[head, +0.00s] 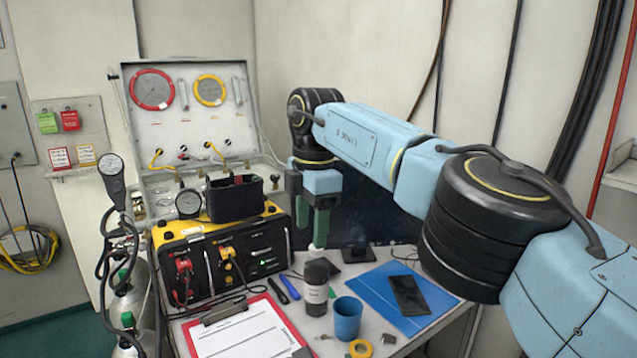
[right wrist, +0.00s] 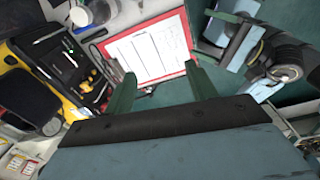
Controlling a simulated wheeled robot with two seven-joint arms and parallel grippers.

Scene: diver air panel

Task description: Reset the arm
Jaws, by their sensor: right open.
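My right arm reaches in from the right in the head view. Its right gripper (head: 314,232) points down with green fingers, above the dark bottle with a pale cap (head: 316,290). In the right wrist view the right gripper's fingers (right wrist: 162,85) are spread apart with nothing between them. The clipboard with white paper and red edge (right wrist: 150,48) shows beyond them. Another blue arm part of mine, seemingly the left gripper (right wrist: 228,38), is at the upper right of that view. Its finger opening is unclear. My left gripper is not in the head view.
A yellow and black air panel box (head: 220,255) stands at the left of the table before an open gauge case (head: 190,125). The clipboard (head: 240,335), a blue cup (head: 347,318), yellow tape (head: 360,348) and a blue folder (head: 375,290) with a dark device (head: 409,295) crowd the tabletop.

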